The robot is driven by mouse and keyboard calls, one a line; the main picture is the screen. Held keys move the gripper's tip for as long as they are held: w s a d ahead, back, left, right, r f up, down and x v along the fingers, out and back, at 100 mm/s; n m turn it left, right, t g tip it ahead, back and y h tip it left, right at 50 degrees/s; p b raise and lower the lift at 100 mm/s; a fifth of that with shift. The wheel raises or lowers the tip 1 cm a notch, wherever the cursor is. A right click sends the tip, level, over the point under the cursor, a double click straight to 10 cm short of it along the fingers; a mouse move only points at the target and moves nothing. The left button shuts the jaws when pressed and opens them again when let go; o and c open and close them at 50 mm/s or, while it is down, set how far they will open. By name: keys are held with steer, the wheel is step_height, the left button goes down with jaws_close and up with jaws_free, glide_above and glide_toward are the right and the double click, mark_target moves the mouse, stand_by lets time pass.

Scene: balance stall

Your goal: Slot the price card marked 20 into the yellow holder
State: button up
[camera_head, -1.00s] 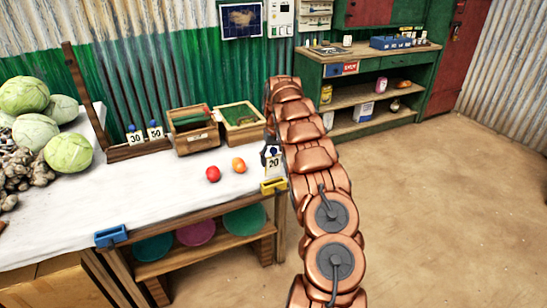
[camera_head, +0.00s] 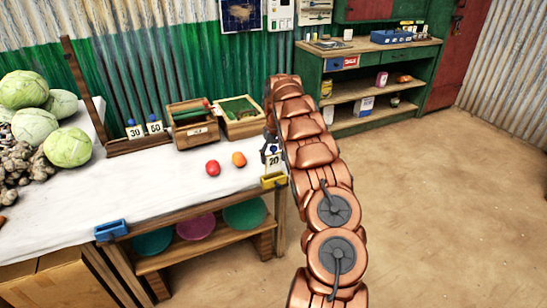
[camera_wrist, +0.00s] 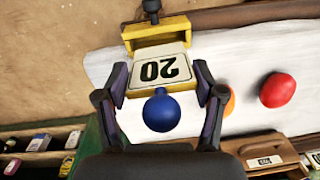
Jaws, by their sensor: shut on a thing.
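The price card marked 20 (camera_head: 274,161) is pale, with a blue knob on it. My gripper (camera_wrist: 160,80) is shut on it, a finger at each side. In the wrist view the card (camera_wrist: 160,68) shows its number upside down, with the round blue knob (camera_wrist: 161,111) nearest my wrist. The yellow holder (camera_head: 273,181) sits on the table's front right corner, just below the card in the head view. In the wrist view the holder (camera_wrist: 155,37) lies right at the card's far edge. I cannot tell whether the card is inside its slot or just over it.
A blue holder (camera_head: 110,230) sits on the front edge further left. A red tomato (camera_head: 212,168) and an orange one (camera_head: 238,159) lie left of the card. Cards 30 (camera_head: 136,132) and 50 (camera_head: 154,128) stand in a wooden rack behind. Two wooden boxes stand at the back.

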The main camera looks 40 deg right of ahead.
steer(key=shift+f, duration=0.15)
steer(key=shift+f+b, duration=0.6)
steer(key=shift+f, duration=0.7)
steer(key=shift+r, duration=0.1)
